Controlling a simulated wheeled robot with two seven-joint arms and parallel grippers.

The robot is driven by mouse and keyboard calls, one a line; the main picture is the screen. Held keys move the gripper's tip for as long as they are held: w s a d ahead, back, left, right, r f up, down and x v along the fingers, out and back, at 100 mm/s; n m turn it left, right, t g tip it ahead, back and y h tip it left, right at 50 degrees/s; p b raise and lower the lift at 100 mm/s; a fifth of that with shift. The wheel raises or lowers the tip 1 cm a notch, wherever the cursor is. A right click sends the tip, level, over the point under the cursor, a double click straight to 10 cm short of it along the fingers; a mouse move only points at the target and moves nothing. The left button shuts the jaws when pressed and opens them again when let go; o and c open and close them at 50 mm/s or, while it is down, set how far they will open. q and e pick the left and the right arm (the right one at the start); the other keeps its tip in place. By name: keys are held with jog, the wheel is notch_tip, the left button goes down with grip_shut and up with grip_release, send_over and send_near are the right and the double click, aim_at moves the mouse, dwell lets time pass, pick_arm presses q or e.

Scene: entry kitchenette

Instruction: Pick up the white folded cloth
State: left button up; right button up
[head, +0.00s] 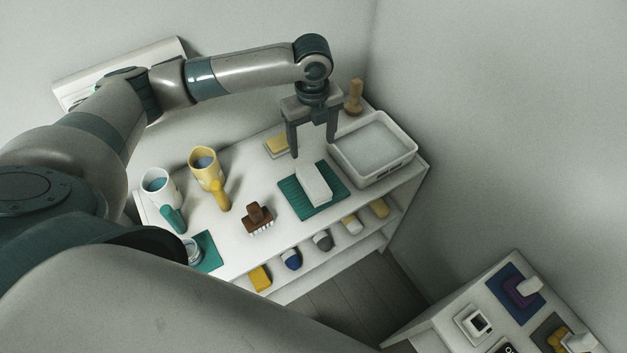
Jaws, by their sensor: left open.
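The white folded cloth (314,184) lies on a teal mat (297,204) on the white shelf unit's top. My left gripper (313,148) points down just behind the cloth, toward the wall side, with its fingers spread and nothing between them. The fingertips appear above the cloth's far end; I cannot tell whether they touch anything. My right gripper is not in view.
A white basin (408,148) stands right of the mat, with a wooden object (354,97) behind it. A yellow sponge-like block (277,146) lies behind the mat. A second table (450,329) is lower right.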

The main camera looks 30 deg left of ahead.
pick_arm(q)
send_over(313, 179)
notch_tip(313, 179, down, 5)
notch_tip(313, 179, down, 6)
jog(key=shift+f, duration=0.25)
jog(key=shift+f+b, duration=0.3)
jog(key=shift+f, duration=0.1)
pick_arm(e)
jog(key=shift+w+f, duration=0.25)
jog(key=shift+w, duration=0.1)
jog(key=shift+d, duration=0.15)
pick_arm(q)
jog(key=shift+f, duration=0.15)
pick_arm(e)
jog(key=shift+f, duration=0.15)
